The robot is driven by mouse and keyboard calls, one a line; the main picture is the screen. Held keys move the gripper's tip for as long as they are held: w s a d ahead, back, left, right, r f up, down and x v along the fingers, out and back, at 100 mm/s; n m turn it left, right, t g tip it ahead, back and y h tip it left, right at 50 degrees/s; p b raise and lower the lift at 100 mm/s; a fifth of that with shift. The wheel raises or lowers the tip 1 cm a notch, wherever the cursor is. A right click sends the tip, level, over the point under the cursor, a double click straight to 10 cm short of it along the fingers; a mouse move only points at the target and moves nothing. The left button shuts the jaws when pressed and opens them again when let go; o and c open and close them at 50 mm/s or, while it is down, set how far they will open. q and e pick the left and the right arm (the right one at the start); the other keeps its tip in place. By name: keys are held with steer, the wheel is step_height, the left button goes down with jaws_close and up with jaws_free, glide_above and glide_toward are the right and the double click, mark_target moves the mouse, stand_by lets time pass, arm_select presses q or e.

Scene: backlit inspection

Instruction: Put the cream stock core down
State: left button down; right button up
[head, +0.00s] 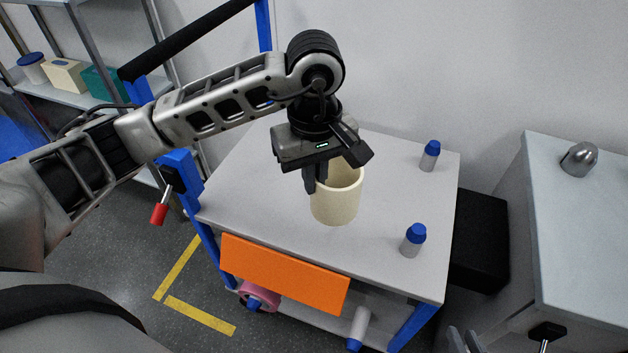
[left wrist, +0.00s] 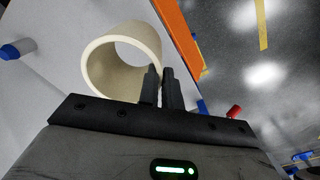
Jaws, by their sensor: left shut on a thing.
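The cream stock core (head: 337,203) is a thick-walled, hollow tube, upright at the middle of the grey cart top (head: 255,190). I cannot tell for sure whether its base touches the surface. My left gripper (head: 316,182) comes down from above and is shut on the core's wall at the left side of its rim. In the left wrist view the core (left wrist: 97,68) shows its open end, with the two dark fingers (left wrist: 160,88) close together at its wall.
Two blue-capped bottles, one at the back right (head: 430,156) and one at the front right (head: 412,241), stand on the cart top. An orange panel (head: 285,275) hangs at the front edge. A grey cabinet (head: 580,215) stands at right. The cart top's left part is clear.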

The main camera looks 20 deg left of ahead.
arm_select(q)
steer(key=shift+w+a+f+n, duration=0.15)
steer(key=shift+a+f+n, duration=0.05)
steer(key=shift+f+n, duration=0.25)
steer(key=w+a+f, duration=0.8)
steer(key=a+f, duration=0.3)
steer(key=f, duration=0.1)
steer(key=shift+f, duration=0.3)
steer(key=shift+f, duration=0.1)
steer(key=shift+f, duration=0.15)
steer(key=c, duration=1.6)
jaws_free()
steer(key=shift+d, duration=0.1)
